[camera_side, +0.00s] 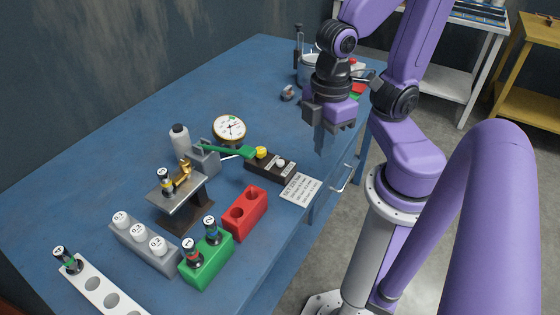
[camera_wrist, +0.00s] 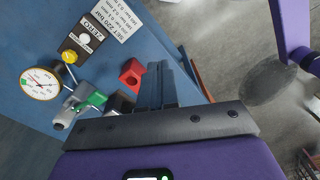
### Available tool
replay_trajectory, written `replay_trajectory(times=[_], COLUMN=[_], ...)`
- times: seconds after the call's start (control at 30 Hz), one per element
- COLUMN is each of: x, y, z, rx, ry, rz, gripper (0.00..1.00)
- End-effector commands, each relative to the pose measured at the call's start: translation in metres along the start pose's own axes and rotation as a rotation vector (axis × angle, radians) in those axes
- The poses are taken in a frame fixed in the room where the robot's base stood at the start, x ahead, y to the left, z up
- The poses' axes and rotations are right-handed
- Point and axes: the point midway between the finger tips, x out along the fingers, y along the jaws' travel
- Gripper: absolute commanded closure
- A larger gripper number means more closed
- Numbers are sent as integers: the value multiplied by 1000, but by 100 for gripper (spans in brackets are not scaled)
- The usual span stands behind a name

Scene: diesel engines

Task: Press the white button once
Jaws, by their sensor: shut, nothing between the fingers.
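A black box (camera_side: 262,169) on the blue table carries a white button (camera_side: 280,162) at its right end and a yellow knob (camera_side: 261,152) at its left end. In the wrist view the white button (camera_wrist: 84,38) shows beside a "ZERO" label (camera_wrist: 92,28), with the yellow knob (camera_wrist: 69,56) below it. My gripper (camera_side: 321,148) is shut and empty. It hangs in the air, up and to the right of the box, near the table's edge and clear of the button. In the wrist view my shut fingers (camera_wrist: 157,66) are right of the box and apart from it.
A printed card (camera_side: 300,187) lies beside the box. A dial gauge (camera_side: 229,128), a green-handled device (camera_side: 205,157) and a red block (camera_side: 245,212) stand around it. Holders with vials and weights fill the front. The table behind the gauge is mostly clear.

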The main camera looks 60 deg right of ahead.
Motion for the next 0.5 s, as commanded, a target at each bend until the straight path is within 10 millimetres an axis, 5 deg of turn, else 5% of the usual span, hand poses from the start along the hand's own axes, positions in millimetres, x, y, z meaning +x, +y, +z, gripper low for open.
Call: replay_trajectory(times=[0.5], x=[12], y=[46], z=[-20], rx=[95], ry=[-67], rz=[-105], gripper=[100])
